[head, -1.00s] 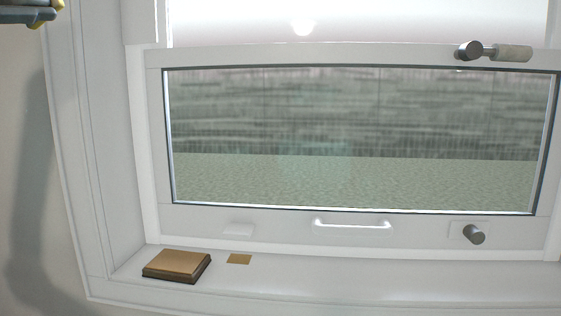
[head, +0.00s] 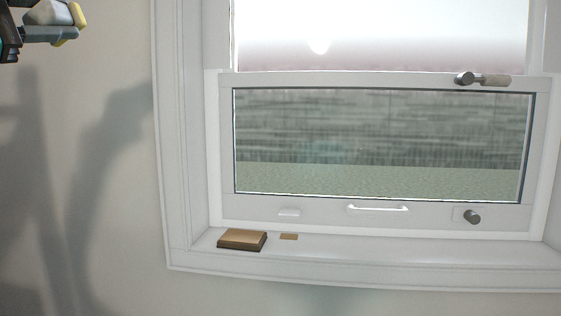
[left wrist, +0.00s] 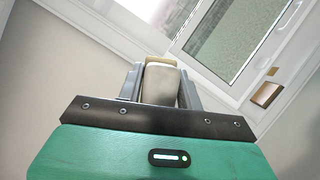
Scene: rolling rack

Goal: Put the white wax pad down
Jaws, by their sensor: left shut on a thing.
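My left gripper (head: 70,25) is at the top left of the head view, in front of the wall and left of the window. The pad is held in the air, away from the sill. My right gripper is not in view.
The white window sill (head: 400,262) holds a brown block with a tan top (head: 242,239) at its left end and a small flat tan piece (head: 289,237) beside it. The sill's right part is clear. The window sash (head: 320,216) has a handle (head: 378,208) and a round knob (head: 472,216).

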